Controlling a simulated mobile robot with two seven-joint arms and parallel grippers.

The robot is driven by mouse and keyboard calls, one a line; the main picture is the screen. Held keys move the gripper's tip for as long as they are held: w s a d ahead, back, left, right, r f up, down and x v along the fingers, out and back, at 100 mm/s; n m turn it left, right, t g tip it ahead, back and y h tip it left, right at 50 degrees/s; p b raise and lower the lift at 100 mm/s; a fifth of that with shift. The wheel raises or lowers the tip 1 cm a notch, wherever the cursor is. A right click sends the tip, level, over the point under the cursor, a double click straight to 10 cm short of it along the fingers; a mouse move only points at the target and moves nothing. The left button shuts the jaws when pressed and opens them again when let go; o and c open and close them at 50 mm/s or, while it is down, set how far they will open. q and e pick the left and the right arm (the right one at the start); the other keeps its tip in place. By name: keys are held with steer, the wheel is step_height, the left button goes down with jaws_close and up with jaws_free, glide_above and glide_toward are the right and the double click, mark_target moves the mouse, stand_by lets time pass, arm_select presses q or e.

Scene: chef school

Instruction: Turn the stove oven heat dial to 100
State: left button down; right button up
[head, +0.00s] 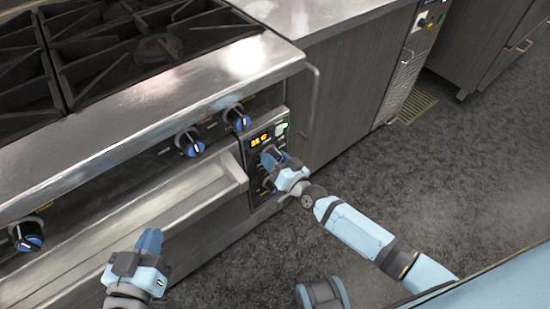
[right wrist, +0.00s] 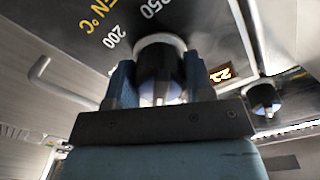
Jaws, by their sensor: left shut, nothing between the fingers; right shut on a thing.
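The stove oven heat dial (right wrist: 160,72) is a black knob on a dark panel, with "EN °C", 200 and 250 markings visible near it. My right gripper (right wrist: 160,85) is shut on this dial, one blue finger on each side; in the head view the gripper (head: 272,160) hides most of it. The dial's exact setting is hard to read. The control panel (head: 250,156) has a lit orange display (head: 260,139) above the dial; its digits are small. My left gripper (head: 150,241) is shut and empty, in front of the oven, away from the panel.
Blue-and-black burner knobs (head: 190,142) line the stove front. Another black knob (right wrist: 265,97) sits close to the dial. The oven handle bar (head: 190,195) juts out left of the panel. A cabinet (head: 350,90) stands to the right. Dark floor (head: 450,180) is open at the right.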

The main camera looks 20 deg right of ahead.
arm_select(q)
steer(key=shift+w+r, duration=0.1)
steer(key=shift+r, duration=0.15)
arm_select(e)
steer(key=shift+m, duration=1.3)
arm_select(q)
steer(key=shift+r, duration=0.1)
arm_select(e)
steer(key=o, duration=0.9)
arm_select(q)
steer(key=f, duration=0.1)
steer(key=s+a+f+g+y+p, duration=0.1)
steer(key=f, duration=0.1)
steer(key=a+f+g+p, duration=0.1)
steer(key=shift+s+a+f+y, duration=0.1)
steer(key=shift+s+f+y, duration=0.2)
steer(key=shift+s+f, duration=0.1)
arm_select(e)
steer(key=v, duration=1.3)
steer(key=shift+s+d+r, duration=0.1)
steer(key=shift+s, duration=0.3)
arm_select(q)
steer(key=shift+w+r, duration=0.15)
